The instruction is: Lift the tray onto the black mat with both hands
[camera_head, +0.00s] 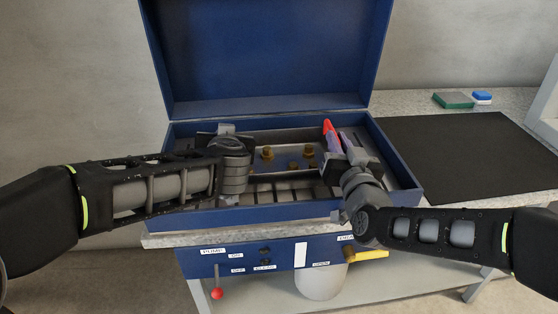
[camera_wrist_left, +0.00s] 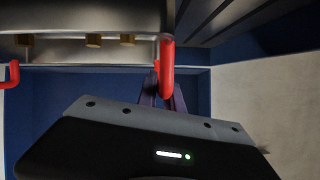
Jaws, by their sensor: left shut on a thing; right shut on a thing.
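The grey tray (camera_head: 285,143) sits inside the blue lidded box (camera_head: 290,216), with brass fittings on it. Its right red handle (camera_head: 329,128) shows in the head view between the fingers of my right gripper (camera_head: 338,145), which is shut on it. My left gripper (camera_head: 212,138) is at the tray's left end; its own body hides its fingertips there. In the left wrist view its fingers (camera_wrist_left: 161,92) are shut on the left red handle (camera_wrist_left: 167,70), and the tray (camera_wrist_left: 75,50) lies beside them. The black mat (camera_head: 455,150) lies flat on the counter, right of the box.
The box's raised lid (camera_head: 265,55) stands behind the tray. A green block (camera_head: 453,100) and a blue-and-white block (camera_head: 482,97) lie behind the mat. A yellow lever (camera_head: 368,255) and a red-knobbed lever (camera_head: 217,293) stick out below the box. The mat is clear.

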